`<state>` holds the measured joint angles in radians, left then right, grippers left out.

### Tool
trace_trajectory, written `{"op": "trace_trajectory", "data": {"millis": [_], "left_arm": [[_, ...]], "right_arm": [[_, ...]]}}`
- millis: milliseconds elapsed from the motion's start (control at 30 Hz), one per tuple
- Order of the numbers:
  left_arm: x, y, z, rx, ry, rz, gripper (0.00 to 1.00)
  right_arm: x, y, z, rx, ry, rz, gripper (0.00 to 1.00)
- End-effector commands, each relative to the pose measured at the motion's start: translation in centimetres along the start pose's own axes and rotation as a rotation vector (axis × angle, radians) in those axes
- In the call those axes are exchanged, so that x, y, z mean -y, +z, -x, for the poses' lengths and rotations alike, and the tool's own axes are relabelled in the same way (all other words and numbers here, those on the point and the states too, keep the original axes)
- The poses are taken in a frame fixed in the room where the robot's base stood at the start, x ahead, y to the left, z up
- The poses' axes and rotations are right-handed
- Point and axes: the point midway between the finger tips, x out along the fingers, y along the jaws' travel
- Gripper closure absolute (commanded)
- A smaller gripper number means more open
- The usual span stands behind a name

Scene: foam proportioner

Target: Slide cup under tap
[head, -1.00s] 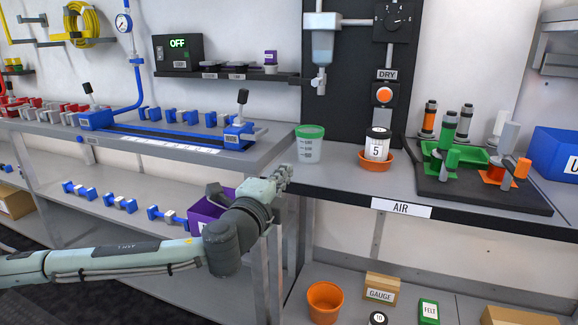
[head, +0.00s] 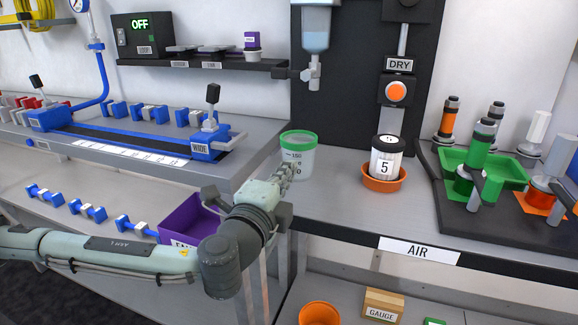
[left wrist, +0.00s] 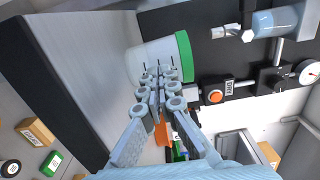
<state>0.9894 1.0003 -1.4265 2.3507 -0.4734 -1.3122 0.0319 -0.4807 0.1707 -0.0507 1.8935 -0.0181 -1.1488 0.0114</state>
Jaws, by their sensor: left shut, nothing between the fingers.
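The cup (head: 299,160) is translucent white with a green rim and measuring marks. It stands upright at the left end of the grey bench. The tap (head: 313,72) hangs on the black panel under a clear blue-tinted bottle, up and slightly right of the cup in the picture. My left gripper (head: 286,176) is shut and empty, right at the cup's near left side. In the left wrist view the closed fingers (left wrist: 160,78) point at the cup (left wrist: 160,62) and overlap it; I cannot tell whether they touch. The tap also shows there (left wrist: 232,31). My right gripper is not in view.
A container labelled 5 (head: 386,157) sits in an orange dish (head: 385,183) right of the cup. A black stand with green and orange parts (head: 470,215) is farther right. The blue-railed table (head: 100,145) is at left. Bare bench lies between cup and dish.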

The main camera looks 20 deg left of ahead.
Motion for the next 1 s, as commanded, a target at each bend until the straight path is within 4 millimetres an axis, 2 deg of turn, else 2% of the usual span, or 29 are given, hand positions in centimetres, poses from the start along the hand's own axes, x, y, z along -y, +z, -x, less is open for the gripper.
{"op": "trace_trajectory", "data": {"millis": [233, 567, 667, 900, 1000], "left_arm": [[0.0, 0.0, 0.5, 0.003, 0.001, 0.0, 1.0], [-0.1, 0.0, 0.2, 0.004, 0.0, 0.0, 1.0], [-0.1, -0.1, -1.3, 0.004, -0.001, 0.0, 1.0], [-0.2, -0.1, -7.6, 0.005, 0.001, 0.002, 1.0], [-0.1, 0.0, -9.5, 0.005, 0.001, 0.002, 1.0]], "right_arm": [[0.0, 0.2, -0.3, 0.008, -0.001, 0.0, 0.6], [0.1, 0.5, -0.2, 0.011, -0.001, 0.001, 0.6], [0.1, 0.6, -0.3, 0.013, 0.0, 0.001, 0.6], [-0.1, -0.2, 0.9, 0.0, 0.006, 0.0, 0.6], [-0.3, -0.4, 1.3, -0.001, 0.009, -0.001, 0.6]]}}
